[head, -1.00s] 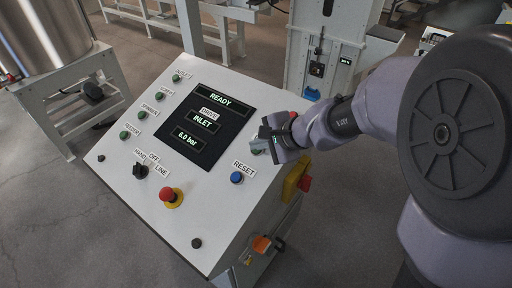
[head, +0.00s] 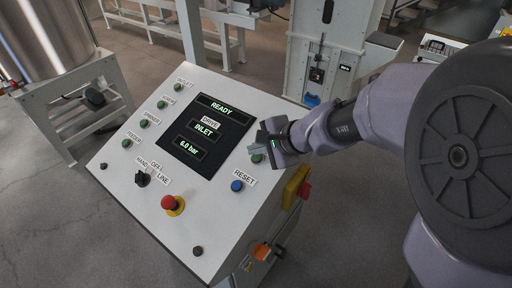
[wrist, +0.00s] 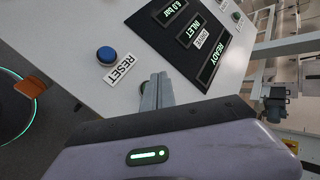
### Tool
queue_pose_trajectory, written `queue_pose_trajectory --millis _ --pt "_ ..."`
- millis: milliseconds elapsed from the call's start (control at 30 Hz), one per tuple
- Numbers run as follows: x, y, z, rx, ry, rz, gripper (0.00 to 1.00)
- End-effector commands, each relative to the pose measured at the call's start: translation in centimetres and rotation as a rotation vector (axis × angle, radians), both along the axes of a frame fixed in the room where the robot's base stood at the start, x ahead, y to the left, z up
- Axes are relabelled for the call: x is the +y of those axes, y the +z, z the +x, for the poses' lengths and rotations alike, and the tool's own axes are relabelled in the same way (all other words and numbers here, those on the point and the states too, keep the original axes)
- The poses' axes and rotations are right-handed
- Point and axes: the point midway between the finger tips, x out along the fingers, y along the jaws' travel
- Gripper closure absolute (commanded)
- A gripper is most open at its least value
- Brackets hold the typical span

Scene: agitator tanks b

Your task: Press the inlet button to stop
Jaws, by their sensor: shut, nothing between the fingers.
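A white sloped control panel (head: 210,200) has a column of green buttons along its left edge. The dark display (head: 207,135) reads READY, INLET and 6.0 bar, with a DRIVE label. My gripper (head: 260,143) is shut and empty over the panel's right side. Another green button (head: 257,158) shows just below its fingertips; its label is partly hidden by the gripper. In the wrist view the shut fingers (wrist: 157,92) point at the white panel beside the RESET label; I cannot tell whether they touch it.
A blue RESET button (head: 237,186), a red emergency stop (head: 170,203) and a black selector (head: 141,179) sit on the lower panel. A steel tank (head: 55,35) on a white frame stands at left. A white machine (head: 325,50) stands behind. Grey floor is open at lower left.

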Motion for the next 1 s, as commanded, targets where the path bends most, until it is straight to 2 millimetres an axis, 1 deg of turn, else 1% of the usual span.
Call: queue_pose_trajectory --millis 33,300,367,1000 --pt "0.1 0.9 -0.1 0.000 0.001 -0.001 1.00" --pt "0.7 3.5 -0.8 0.000 0.001 -0.001 1.00" --pt "0.8 3.9 -0.9 0.000 0.001 -0.001 1.00" --pt "0.8 3.9 -1.1 -0.004 0.004 -0.003 1.00"
